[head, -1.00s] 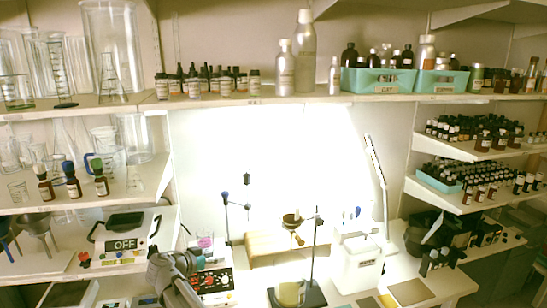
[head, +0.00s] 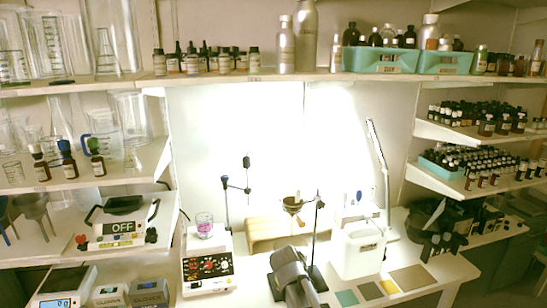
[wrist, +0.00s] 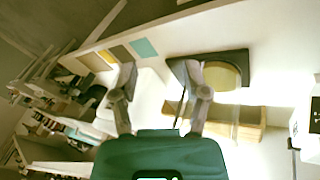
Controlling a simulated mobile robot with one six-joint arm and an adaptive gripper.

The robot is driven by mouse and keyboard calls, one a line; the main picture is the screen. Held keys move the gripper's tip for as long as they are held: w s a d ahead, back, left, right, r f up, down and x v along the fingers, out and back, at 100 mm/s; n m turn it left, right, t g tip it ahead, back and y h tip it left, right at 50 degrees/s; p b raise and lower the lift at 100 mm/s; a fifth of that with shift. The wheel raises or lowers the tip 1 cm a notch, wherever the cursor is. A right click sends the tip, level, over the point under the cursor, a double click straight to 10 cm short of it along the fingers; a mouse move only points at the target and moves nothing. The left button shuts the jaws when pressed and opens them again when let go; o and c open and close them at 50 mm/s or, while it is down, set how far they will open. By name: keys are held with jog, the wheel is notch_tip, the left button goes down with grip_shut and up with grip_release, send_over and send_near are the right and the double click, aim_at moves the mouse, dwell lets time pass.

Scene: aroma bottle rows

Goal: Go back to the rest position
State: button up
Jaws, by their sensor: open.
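My gripper (wrist: 156,72) is open and empty in the wrist view, its two fingers spread apart above the white bench. To its right in that view is a dark stand base (wrist: 238,58) with a round yellowish vessel (wrist: 222,76) on it. The right finger overlaps the edge of that base in the picture; I cannot tell the height between them. In the head view my grey arm shows at the bottom middle, in front of the stand. The fingers cannot be made out there.
A hotplate (head: 207,268) bears a beaker of pink liquid (head: 204,226). A stand rod (head: 316,230), a wooden block (head: 268,234) and a white box (head: 358,252) stand nearby. Coloured squares (head: 409,278) lie at the bench front. Bottle shelves flank both sides.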

jog(key=s+d+f+n+g+y+b, duration=0.1)
jog(key=s+d+f+n+y+b, duration=0.1)
jog(key=s+d+f+y, duration=0.2)
jog(key=s+d, duration=0.3)
jog(key=s, duration=0.1)
jog(key=shift+s+g, duration=0.35)
jog(key=shift+g, duration=0.05)
dwell(2.4)
